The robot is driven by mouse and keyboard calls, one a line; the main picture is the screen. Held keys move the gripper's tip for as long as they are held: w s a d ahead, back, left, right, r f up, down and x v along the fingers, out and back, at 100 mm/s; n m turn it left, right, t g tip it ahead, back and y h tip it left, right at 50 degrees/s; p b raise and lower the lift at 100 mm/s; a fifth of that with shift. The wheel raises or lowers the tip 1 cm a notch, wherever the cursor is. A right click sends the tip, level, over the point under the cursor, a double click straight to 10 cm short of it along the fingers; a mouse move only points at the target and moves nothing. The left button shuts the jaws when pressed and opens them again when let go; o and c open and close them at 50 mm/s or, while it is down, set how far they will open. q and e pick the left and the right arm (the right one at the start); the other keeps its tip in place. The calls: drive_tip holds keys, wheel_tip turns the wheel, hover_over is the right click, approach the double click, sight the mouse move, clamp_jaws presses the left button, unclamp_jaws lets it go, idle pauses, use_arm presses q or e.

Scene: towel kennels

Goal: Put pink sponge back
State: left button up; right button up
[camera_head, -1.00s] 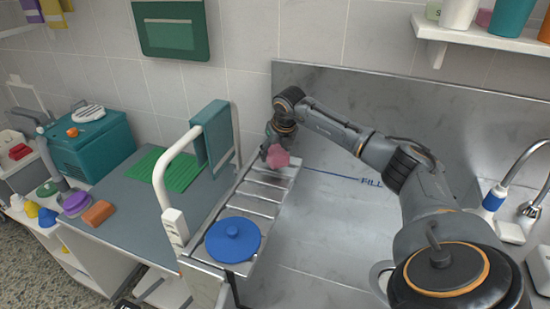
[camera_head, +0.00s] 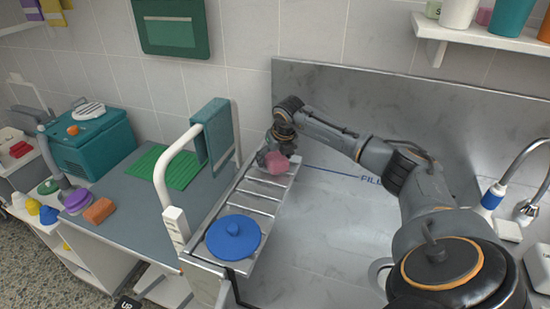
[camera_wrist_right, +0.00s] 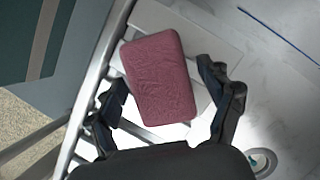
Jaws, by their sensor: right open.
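The pink sponge (camera_head: 277,163) is a rounded block at the far end of the slatted metal rack (camera_head: 252,202), and it appears to rest on the slats. My right gripper (camera_head: 279,152) is over that end of the rack, just above and behind the sponge. In the right wrist view the sponge (camera_wrist_right: 160,78) lies tilted between the two spread black fingers of the right gripper (camera_wrist_right: 170,92). Clear gaps show on both sides of it, wider toward its lower left. Contact under the sponge is partly hidden. My left gripper is not in view.
A blue round lid (camera_head: 233,241) lies on the near end of the rack. A white rail (camera_head: 172,160) and a teal hanging towel (camera_head: 218,140) stand left of the rack. The steel surface (camera_head: 325,225) right of the rack is largely clear. A tap (camera_head: 515,170) is far right.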

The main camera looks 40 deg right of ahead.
drive_tip(key=b+v, duration=0.1)
drive_tip(key=v, duration=1.1)
drive_tip(key=shift+r+b, duration=0.2)
drive_tip(key=shift+b, duration=0.2)
drive_tip(key=shift+w, duration=0.1)
